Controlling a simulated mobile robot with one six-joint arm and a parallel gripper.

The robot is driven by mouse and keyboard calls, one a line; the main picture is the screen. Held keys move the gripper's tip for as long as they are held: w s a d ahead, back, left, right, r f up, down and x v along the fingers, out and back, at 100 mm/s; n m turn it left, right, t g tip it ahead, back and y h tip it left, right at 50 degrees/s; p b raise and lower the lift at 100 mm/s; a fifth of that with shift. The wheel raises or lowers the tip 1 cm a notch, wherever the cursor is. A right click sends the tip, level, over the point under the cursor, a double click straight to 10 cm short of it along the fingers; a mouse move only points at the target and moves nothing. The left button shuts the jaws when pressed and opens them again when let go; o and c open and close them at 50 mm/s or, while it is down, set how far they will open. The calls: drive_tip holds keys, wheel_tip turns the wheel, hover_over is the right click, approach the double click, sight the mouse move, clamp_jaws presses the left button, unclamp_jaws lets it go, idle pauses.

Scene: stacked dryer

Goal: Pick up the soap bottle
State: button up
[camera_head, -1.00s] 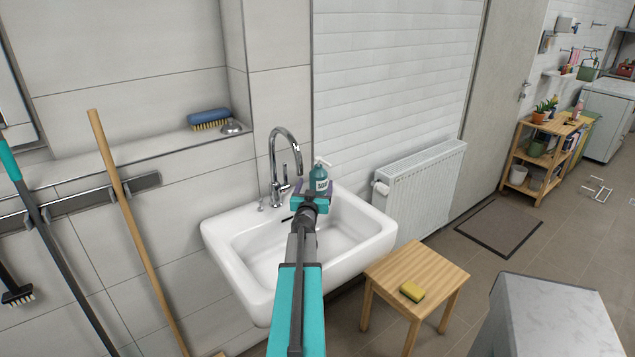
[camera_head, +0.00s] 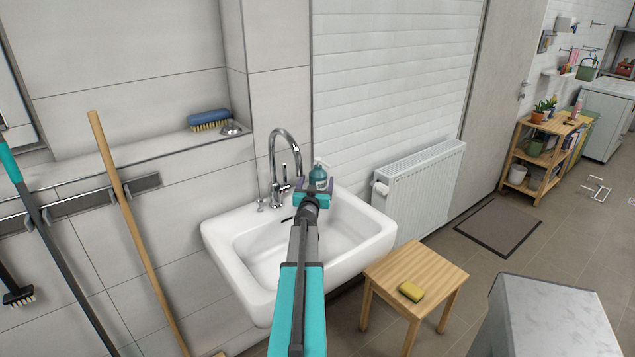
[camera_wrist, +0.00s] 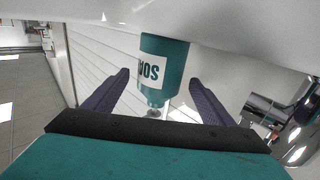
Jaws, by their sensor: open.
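The soap bottle (camera_head: 319,176) is teal with a white pump top and stands on the back rim of the white sink, right of the tap. In the wrist view the bottle (camera_wrist: 164,68) appears upside down, with its white label showing, between and beyond the two fingers. My gripper (camera_head: 316,188) is just in front of the bottle and hides its lower part in the head view. In the wrist view my gripper (camera_wrist: 160,92) is open, its purple fingers spread to either side of the bottle. Neither finger clearly touches it.
The chrome tap (camera_head: 279,168) rises close to the left of my gripper; it also shows in the wrist view (camera_wrist: 270,112). The sink (camera_head: 228,262) lies under my arm. A radiator (camera_head: 420,188) and a wooden stool (camera_head: 425,270) with a yellow sponge (camera_head: 411,291) are to the right.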

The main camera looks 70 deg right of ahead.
drive_tip(key=shift+w+d, duration=0.15)
drive_tip(key=shift+d, duration=0.45)
drive_tip(key=shift+c, duration=0.5)
drive_tip(key=c, duration=1.3)
drive_tip(key=shift+r, duration=0.15)
drive_tip(key=shift+c, duration=0.2)
